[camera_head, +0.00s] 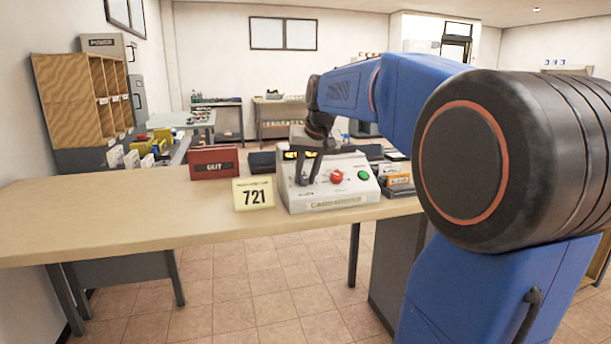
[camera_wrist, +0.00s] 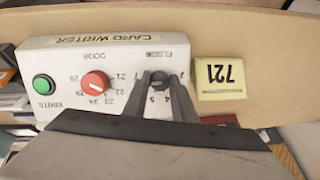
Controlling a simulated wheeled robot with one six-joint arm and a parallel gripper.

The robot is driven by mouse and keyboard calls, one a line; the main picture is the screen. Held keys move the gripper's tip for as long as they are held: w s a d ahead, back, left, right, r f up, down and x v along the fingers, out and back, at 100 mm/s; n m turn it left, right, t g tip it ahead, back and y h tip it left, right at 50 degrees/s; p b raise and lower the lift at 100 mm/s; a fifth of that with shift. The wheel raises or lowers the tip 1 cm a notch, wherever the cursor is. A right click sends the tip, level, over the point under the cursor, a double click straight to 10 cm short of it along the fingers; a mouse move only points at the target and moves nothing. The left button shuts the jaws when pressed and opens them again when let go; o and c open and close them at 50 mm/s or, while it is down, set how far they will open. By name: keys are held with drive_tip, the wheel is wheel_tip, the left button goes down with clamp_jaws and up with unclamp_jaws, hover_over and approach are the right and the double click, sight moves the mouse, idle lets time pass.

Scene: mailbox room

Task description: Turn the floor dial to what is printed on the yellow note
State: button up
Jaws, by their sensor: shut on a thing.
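The card writer (camera_head: 333,185) is a white box on the wooden counter, and it also shows upside down in the wrist view (camera_wrist: 110,55). The yellow note (camera_head: 253,194) stands just left of it and reads 721; it also shows in the wrist view (camera_wrist: 220,78). My gripper (camera_head: 307,176) is shut on the dark floor dial (camera_wrist: 159,82), whose pointer is mostly hidden by the fingers. Some floor numbers around it show, others are covered. The red door dial (camera_wrist: 95,83) has numbers in the twenties around it. A green button (camera_wrist: 43,87) is beside it.
A red box (camera_head: 213,162) stands behind the note on the counter. Small trays and cards (camera_head: 400,180) sit right of the card writer. The left part of the counter (camera_head: 100,215) is clear. Wooden pigeonholes (camera_head: 85,98) stand at the left wall.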

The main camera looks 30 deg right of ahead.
drive_tip(key=shift+m, duration=1.1)
drive_tip(key=o, duration=1)
drive_tip(key=v, duration=1.7)
drive_tip(key=shift+s+d+r, duration=0.1)
drive_tip(key=shift+s+d, duration=0.1)
drive_tip(key=shift+s, duration=0.2)
